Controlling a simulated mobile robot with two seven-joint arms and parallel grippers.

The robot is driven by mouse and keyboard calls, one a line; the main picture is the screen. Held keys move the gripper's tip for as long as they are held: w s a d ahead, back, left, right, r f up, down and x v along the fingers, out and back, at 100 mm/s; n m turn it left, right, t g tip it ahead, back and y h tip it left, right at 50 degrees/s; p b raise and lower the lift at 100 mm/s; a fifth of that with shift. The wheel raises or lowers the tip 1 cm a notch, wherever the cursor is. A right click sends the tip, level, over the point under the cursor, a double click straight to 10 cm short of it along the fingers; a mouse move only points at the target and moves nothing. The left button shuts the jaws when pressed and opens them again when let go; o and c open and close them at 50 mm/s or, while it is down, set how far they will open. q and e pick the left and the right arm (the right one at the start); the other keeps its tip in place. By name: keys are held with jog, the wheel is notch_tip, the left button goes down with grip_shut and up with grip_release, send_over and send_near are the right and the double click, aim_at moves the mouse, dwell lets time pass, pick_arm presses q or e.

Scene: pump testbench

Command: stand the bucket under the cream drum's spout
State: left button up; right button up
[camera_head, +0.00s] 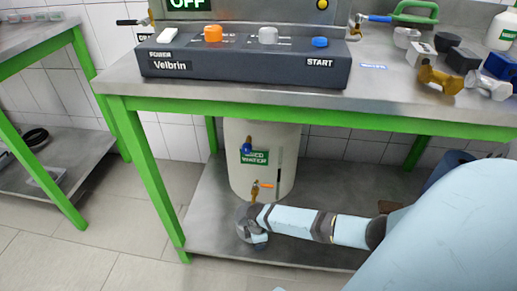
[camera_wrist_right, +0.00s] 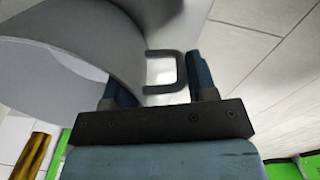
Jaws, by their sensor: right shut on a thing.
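The cream drum (camera_head: 265,145) stands under the green-framed bench in the head view. Its lower spout (camera_head: 257,188) has an orange handle and faces the front. My right arm reaches in from the right below the spout, and its end is close in front of the drum. In the right wrist view the grey bucket (camera_wrist_right: 75,68) fills the upper left, tilted in the picture. My right gripper (camera_wrist_right: 162,78) is shut on its dark handle (camera_wrist_right: 178,72). I cannot clearly make out the bucket in the head view. My left gripper is not in view.
The bench top holds the control box (camera_head: 245,67), with several fittings at the right. A green bench leg (camera_head: 145,170) stands left of the drum. The metal lower shelf (camera_head: 205,215) has bare room left of the drum. A blue container (camera_head: 447,168) shows at the right.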

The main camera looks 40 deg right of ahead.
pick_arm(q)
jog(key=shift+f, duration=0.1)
pick_arm(e)
jog(key=shift+w, duration=0.1)
dwell(0.4)
jog(key=o, duration=1.2)
jog(key=shift+o, duration=0.2)
jog(key=shift+r, duration=0.15)
notch_tip(320, 180, up, 3)
jog(key=shift+f+p, duration=0.15)
jog(key=shift+p, duration=0.85)
notch_tip(320, 180, up, 6)
jog(key=p, duration=0.3)
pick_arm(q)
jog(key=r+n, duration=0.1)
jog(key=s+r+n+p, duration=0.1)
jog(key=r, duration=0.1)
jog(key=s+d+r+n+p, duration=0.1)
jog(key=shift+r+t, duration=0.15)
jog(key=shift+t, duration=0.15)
pick_arm(e)
notch_tip(320, 180, up, 5)
jog(key=shift+f, duration=0.15)
